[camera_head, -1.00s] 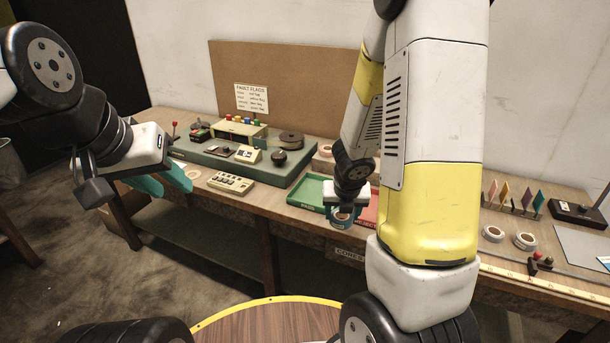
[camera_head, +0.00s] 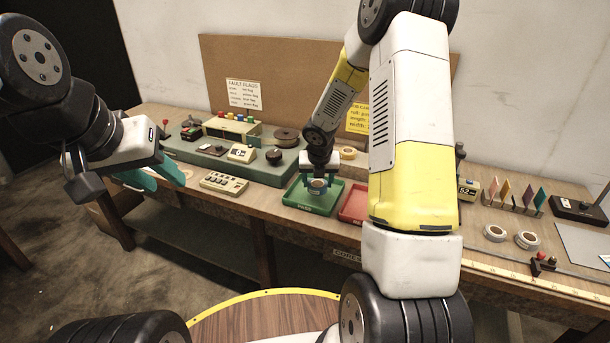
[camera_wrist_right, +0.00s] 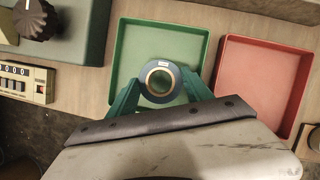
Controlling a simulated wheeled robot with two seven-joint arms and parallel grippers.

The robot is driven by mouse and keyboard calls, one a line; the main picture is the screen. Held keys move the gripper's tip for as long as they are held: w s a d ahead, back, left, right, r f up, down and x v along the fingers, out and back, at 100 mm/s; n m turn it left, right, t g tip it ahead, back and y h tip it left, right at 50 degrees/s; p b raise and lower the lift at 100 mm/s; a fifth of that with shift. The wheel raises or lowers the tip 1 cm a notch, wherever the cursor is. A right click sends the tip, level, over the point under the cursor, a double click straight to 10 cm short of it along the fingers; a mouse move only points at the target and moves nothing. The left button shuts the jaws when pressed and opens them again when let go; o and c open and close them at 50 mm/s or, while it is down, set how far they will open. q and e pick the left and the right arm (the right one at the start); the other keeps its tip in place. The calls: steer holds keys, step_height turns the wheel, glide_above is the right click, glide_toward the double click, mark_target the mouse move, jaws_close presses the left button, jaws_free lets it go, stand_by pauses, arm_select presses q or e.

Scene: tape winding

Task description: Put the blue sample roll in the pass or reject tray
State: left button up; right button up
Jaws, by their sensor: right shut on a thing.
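The blue sample roll (camera_wrist_right: 160,80) is a blue ring with a tan core and a small white label. My right gripper (camera_wrist_right: 160,92) is shut on it, one teal finger on each side. In the head view the roll (camera_head: 317,186) hangs below my right gripper (camera_head: 318,182), over the green pass tray (camera_head: 300,203). The green tray (camera_wrist_right: 125,55) shows empty behind the roll in the wrist view; I cannot tell the height of the roll above its floor. The red reject tray (camera_wrist_right: 262,75) is to its right, partly hidden by my arm in the head view (camera_head: 353,204). My left gripper (camera_head: 153,178) is open and empty.
A green machine base (camera_head: 235,160) with a dark reel stands behind the trays. A counter box (camera_head: 224,182) sits left of the green tray. My right arm crosses the bench.

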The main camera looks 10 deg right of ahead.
mark_target(314, 184)
steer(key=shift+w+a, duration=0.1)
steer(key=shift+w, duration=0.65)
steer(key=x, duration=0.3)
steer(key=shift+s+a+f, duration=0.1)
steer(key=shift+s+a, duration=0.1)
steer(key=shift+a, duration=0.05)
steer(key=shift+f, duration=0.35)
steer(key=shift+f, duration=0.1)
steer(key=o, duration=1.5)
steer(key=shift+d, duration=0.1)
